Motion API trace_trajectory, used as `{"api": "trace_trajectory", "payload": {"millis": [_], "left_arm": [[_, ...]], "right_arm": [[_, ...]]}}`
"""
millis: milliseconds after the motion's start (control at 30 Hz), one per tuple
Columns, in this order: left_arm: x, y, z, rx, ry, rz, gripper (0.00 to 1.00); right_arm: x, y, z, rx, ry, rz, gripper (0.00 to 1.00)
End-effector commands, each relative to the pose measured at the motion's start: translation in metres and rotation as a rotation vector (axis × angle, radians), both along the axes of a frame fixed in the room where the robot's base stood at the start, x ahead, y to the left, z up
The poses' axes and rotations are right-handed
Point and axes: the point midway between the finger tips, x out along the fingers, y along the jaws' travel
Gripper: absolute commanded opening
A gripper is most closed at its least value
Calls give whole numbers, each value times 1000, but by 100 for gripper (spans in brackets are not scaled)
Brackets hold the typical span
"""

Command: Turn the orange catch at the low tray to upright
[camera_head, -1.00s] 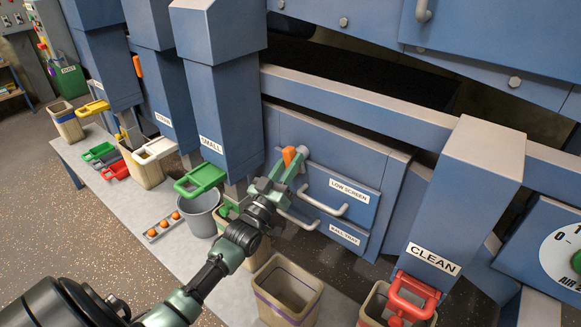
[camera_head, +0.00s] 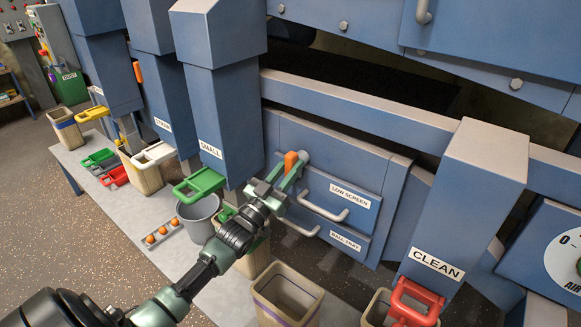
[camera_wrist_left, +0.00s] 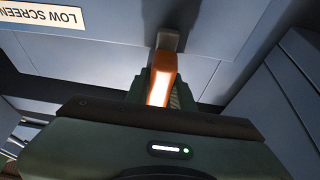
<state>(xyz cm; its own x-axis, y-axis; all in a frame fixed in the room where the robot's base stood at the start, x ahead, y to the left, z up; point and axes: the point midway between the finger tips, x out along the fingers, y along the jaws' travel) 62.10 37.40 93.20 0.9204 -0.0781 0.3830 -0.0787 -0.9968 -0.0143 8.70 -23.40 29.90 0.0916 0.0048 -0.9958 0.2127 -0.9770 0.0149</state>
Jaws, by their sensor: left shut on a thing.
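The orange catch (camera_head: 290,161) is at the upper left corner of the tray front labelled LOW SCREEN (camera_head: 325,192). In the head view it looks close to upright, beside a round grey pivot (camera_head: 303,157). My left gripper (camera_head: 287,172) is shut on the catch, its arm reaching in from the lower left. In the left wrist view the orange catch (camera_wrist_left: 161,84) sits between the gripper's dark fingers, below a grey mount (camera_wrist_left: 168,41). The fingers hide part of the catch. My right gripper is not in view.
A second labelled tray front (camera_head: 338,238) lies below. Chutes with a green gate (camera_head: 199,183) and a red gate (camera_head: 415,302) flank the trays. A grey bucket (camera_head: 199,217) and a bin (camera_head: 287,293) stand below. A holder with orange balls (camera_head: 161,233) lies left.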

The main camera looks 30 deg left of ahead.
Motion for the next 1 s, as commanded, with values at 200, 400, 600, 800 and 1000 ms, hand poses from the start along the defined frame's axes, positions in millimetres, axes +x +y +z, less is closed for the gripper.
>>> {"api": "trace_trajectory", "payload": {"millis": [200,400,600,800,1000], "left_arm": [[0,0,-2,4,4,1,45],[0,0,-1,2,2,1,45],[-15,1,-7,1,6,0,45],[-48,4,-21,2,7,1,45],[-69,6,-30,3,4,1,45]], "right_arm": [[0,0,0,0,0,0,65],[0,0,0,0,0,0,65],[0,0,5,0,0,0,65],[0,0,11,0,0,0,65],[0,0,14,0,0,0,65]]}}
